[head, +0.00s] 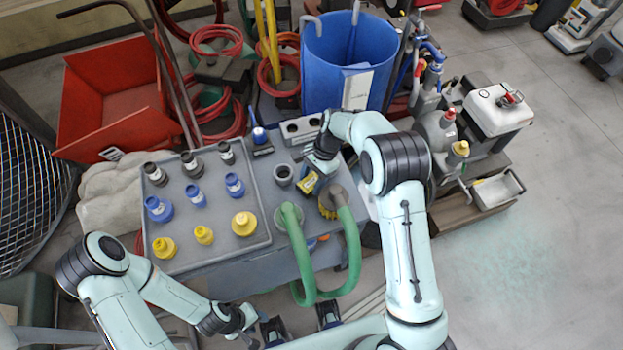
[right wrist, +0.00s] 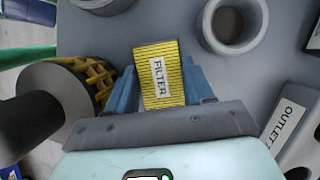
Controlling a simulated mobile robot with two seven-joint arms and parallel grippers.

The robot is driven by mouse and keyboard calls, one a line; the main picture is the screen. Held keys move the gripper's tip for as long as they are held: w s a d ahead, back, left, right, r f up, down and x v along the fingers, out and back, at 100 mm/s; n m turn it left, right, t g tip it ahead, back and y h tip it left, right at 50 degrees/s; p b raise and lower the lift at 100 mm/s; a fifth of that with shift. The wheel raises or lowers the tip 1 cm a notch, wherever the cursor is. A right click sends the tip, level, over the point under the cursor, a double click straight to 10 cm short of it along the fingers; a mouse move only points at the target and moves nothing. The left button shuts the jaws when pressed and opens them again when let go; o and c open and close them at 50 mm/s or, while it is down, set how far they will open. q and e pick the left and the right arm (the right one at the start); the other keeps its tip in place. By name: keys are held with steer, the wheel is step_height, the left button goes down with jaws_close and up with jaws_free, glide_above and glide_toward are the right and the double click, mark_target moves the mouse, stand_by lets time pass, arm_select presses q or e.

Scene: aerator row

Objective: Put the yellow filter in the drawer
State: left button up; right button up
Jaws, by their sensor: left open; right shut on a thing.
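The yellow filter (right wrist: 158,78) is a pleated block with a white FILTER label. My right gripper (right wrist: 162,88) is shut on it, with a blue finger on each side. In the head view the filter (head: 307,183) is in my right gripper (head: 309,180), over the right part of the grey worktop. My left gripper (head: 245,320) is open, low at the front and away from the worktop. An open grey box (head: 513,184) with a label sits low at the right; I cannot tell whether it is the drawer.
A grey tray (head: 262,247) holds several black, blue and yellow fittings. Green hoses (head: 302,262) loop over the worktop's front edge. A cup-like socket (head: 283,171) stands left of the filter. A blue bin (head: 345,50) stands behind. Floor at the right is clear.

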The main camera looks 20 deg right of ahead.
steer(key=shift+f, duration=0.2)
steer(key=o, duration=1)
